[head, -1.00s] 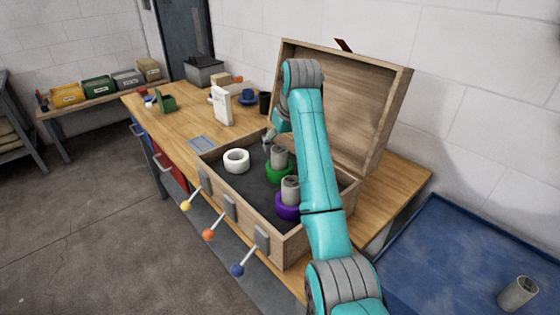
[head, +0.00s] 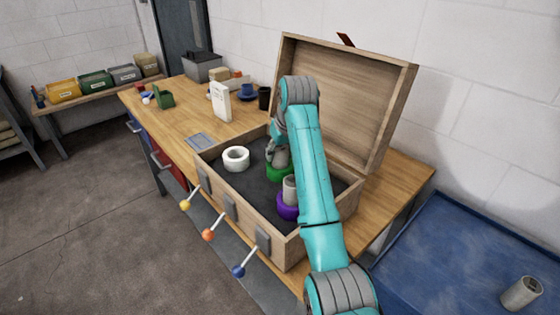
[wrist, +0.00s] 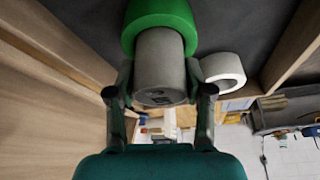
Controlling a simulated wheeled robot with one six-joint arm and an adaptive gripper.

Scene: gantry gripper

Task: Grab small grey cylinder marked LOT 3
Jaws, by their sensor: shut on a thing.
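A grey cylinder (wrist: 160,66) stands in a green ring (wrist: 160,14) inside the open wooden case; the head view shows this cylinder (head: 281,158) partly hidden by my arm. My gripper (wrist: 158,82) is shut on it, one finger on each side. A second grey cylinder (head: 290,188) stands in a purple ring (head: 286,207), nearer the case front. No lot number is legible on any.
An empty white ring (head: 236,165) sits in the case, left of the green ring (head: 279,176). The case's raised lid (head: 345,100) stands behind my arm. Levers with yellow, orange and blue knobs stick out from the case front (head: 215,212). A white box (head: 221,102) stands on the bench.

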